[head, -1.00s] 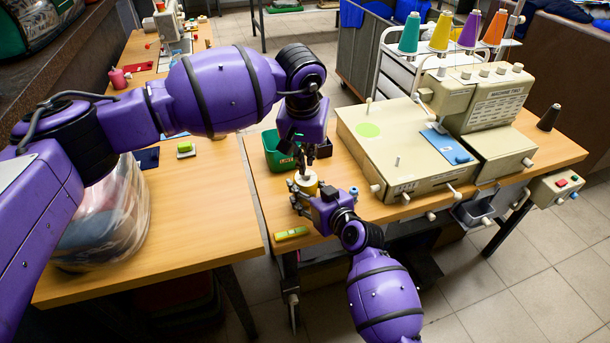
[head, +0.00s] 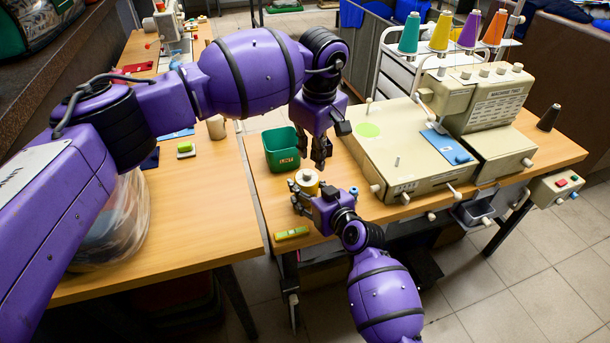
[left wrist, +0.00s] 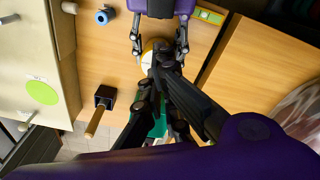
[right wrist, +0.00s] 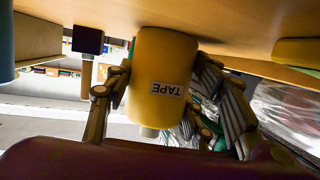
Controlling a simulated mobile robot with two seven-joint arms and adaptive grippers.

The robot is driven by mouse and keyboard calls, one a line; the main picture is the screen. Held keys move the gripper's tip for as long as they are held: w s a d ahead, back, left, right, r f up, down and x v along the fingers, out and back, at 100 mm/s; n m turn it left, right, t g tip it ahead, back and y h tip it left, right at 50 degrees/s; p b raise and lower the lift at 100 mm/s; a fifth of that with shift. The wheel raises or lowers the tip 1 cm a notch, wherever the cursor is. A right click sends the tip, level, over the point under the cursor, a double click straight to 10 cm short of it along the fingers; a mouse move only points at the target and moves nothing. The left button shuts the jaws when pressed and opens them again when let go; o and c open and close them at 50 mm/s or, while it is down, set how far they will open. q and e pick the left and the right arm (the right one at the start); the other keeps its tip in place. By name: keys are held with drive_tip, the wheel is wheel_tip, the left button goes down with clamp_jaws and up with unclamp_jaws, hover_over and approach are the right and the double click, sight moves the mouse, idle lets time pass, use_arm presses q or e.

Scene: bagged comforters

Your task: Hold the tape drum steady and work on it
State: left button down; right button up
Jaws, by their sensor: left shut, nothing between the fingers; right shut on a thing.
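The tape drum (head: 307,181) is a yellow cylinder with a pale top, near the front left of the machine table. In the right wrist view the drum (right wrist: 160,75) fills the middle and bears a label reading TAPE. My right gripper (head: 305,190) is shut on the drum, with a finger on each side of it. My left gripper (head: 322,164) is shut and empty, pointing down just behind and to the right of the drum in the head view, apart from it. In the left wrist view, the left fingers (left wrist: 160,68) partly cover the drum (left wrist: 147,58).
A green bin (head: 282,152) stands behind the drum. The cream machine (head: 405,165) stands to the right. A yellow-green block (head: 291,233) lies near the table's front edge. A dark box with a wooden peg (left wrist: 105,98) shows in the left wrist view.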

sight(308, 175)
use_arm(q)
drive_tip(key=shift+n, duration=0.3)
drive_tip(key=shift+w+a+f, duration=0.1)
drive_tip(key=shift+w+f, duration=0.05)
drive_tip(key=shift+f, duration=1.6)
drive_tip(key=shift+w+a+f, duration=0.1)
drive_tip(key=shift+f, duration=1.65)
drive_tip(key=shift+w+a+r, duration=0.1)
drive_tip(key=shift+w+a, duration=0.2)
drive_tip(key=shift+w, duration=0.45)
drive_tip(key=shift+w+d, duration=0.35)
drive_tip(key=shift+d, duration=0.15)
drive_tip(key=shift+d, duration=0.15)
drive_tip(key=shift+s+d, duration=0.2)
drive_tip(key=shift+d, duration=0.15)
drive_tip(key=r, duration=0.6)
drive_tip(key=shift+s, duration=0.25)
